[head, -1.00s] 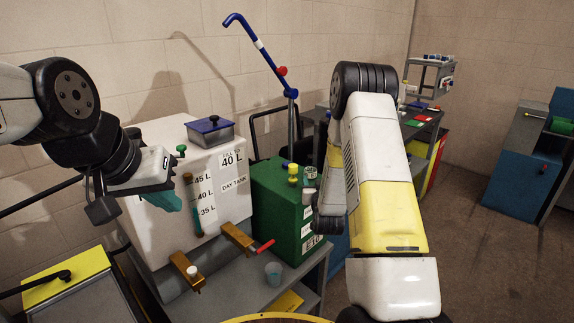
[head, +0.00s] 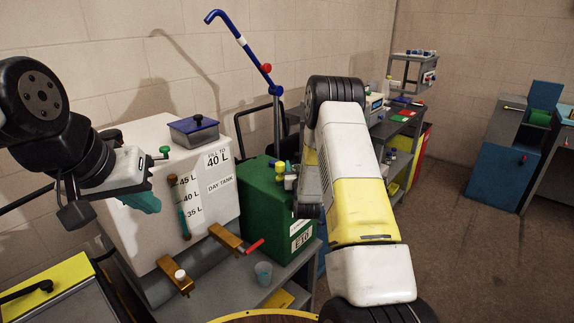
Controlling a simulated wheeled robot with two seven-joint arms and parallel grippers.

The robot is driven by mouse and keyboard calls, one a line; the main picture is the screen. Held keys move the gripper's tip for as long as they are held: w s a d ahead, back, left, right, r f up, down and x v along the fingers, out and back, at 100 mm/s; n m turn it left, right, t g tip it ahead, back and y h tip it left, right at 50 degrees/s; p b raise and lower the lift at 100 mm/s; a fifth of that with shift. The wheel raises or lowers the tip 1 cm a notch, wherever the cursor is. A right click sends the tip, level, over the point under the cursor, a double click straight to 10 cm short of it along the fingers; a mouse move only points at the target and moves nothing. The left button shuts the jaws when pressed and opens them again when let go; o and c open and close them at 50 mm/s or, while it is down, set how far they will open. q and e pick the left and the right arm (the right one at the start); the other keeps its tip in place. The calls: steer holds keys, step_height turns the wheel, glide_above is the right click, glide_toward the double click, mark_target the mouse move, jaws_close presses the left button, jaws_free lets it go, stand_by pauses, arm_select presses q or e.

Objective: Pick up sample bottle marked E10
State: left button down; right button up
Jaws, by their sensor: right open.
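No bottle that I can read as marked E10 shows. A green tank (head: 262,205) carries an E10 label (head: 301,240) low on its front. A yellow cap (head: 280,167) and small items stand on its top, partly hidden by my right arm. My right gripper (head: 308,200) hangs beside the tank's right side, mostly hidden behind my forearm; its jaws are open. My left gripper (head: 108,205) is in front of the white day tank (head: 205,160), with a teal piece at its end; its jaw state is unclear.
A clear cup (head: 263,272) stands on the grey bench, near brass taps (head: 228,238). Blue cabinets (head: 500,165) stand far right. The floor between is clear.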

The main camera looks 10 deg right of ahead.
steer(key=c, duration=1.1)
